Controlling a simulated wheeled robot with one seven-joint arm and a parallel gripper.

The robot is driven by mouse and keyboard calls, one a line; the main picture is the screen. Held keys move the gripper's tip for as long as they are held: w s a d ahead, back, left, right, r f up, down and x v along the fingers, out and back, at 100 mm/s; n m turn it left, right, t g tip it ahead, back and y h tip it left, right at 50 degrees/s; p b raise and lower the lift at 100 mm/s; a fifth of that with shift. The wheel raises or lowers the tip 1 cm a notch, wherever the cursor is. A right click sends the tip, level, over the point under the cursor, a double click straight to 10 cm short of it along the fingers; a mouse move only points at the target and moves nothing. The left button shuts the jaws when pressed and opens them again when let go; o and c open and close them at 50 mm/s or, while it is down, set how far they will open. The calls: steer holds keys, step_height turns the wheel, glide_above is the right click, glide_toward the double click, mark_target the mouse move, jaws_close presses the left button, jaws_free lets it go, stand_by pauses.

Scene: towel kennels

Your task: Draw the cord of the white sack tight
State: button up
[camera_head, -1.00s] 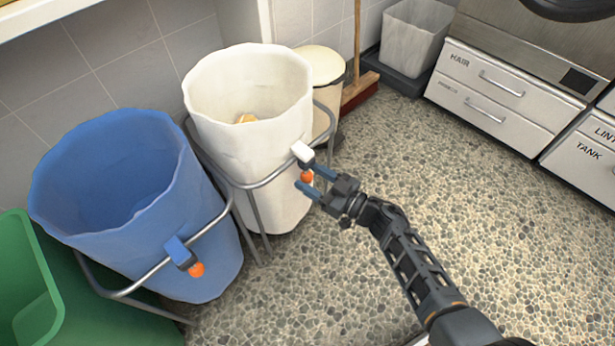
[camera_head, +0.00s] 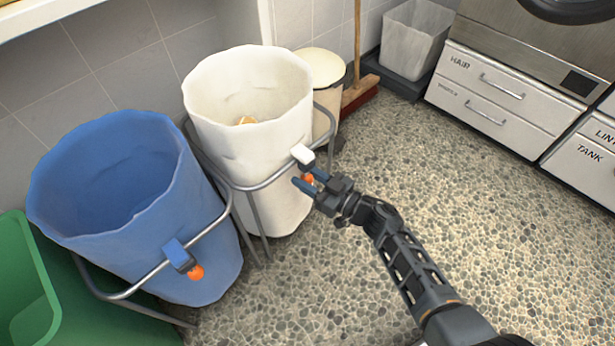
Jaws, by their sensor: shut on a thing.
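The white sack (camera_head: 245,110) hangs open in a grey metal stand, with a small orange-tan item (camera_head: 246,120) inside it. A white cord lock (camera_head: 302,154) sits at the stand's front rail on the sack's right side. An orange ball (camera_head: 308,179) hangs just below the lock. My gripper (camera_head: 309,180) has its blue fingertips closed on the orange ball, one finger on each side. The fingers partly hide the ball. No cord can be made out between the lock and the ball.
A blue sack (camera_head: 120,200) with its own lock and orange ball (camera_head: 196,273) stands at left, beside a green bin (camera_head: 30,290). A cream bin (camera_head: 325,70) and a broom (camera_head: 360,90) stand behind. The pebbled floor at right is clear.

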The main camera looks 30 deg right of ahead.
mark_target(296, 191)
jaws_close()
steer(key=shift+f, duration=0.1)
step_height(296, 191, down, 9)
steer(key=b, duration=0.7)
steer(key=shift+f, duration=0.2)
steer(key=shift+s, duration=0.1)
steer(key=o, duration=0.6)
jaws_free()
steer(key=shift+f, duration=0.1)
steer(key=o, duration=0.4)
steer(key=shift+c, duration=0.2)
